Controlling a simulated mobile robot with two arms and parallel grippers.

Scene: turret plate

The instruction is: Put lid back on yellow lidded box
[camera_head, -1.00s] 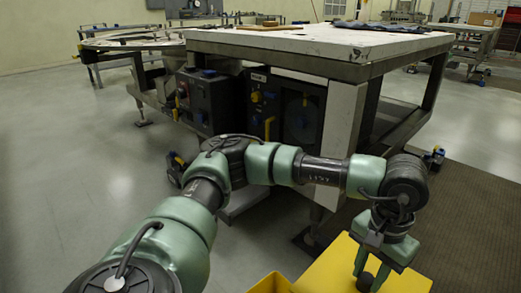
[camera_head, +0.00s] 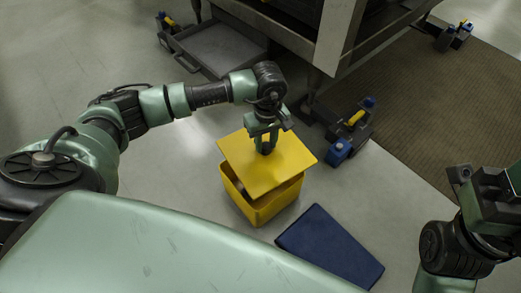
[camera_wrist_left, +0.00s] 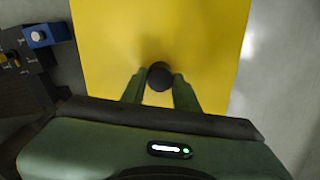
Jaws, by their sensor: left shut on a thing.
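The yellow lid (camera_head: 290,160) is a flat square plate with a dark round knob. My left gripper (camera_head: 266,146) points down and is shut on the knob; the left wrist view also shows its fingers (camera_wrist_left: 159,80) on both sides of the knob. The yellow box (camera_head: 262,207) stands on the floor under the lid. The lid is over the box opening, slightly turned and offset, and a dark gap shows along the front. Any contact at the back is hidden. Part of my right arm (camera_head: 480,215) is at the lower right; its fingers are not clear.
A dark blue flat panel (camera_head: 330,246) lies on the floor right of the box. A workbench leg (camera_head: 328,38) and a caster with blue and yellow parts (camera_head: 350,130) stand behind. A grey tray-like part (camera_head: 215,48) is at the back left. Floor left of the box is clear.

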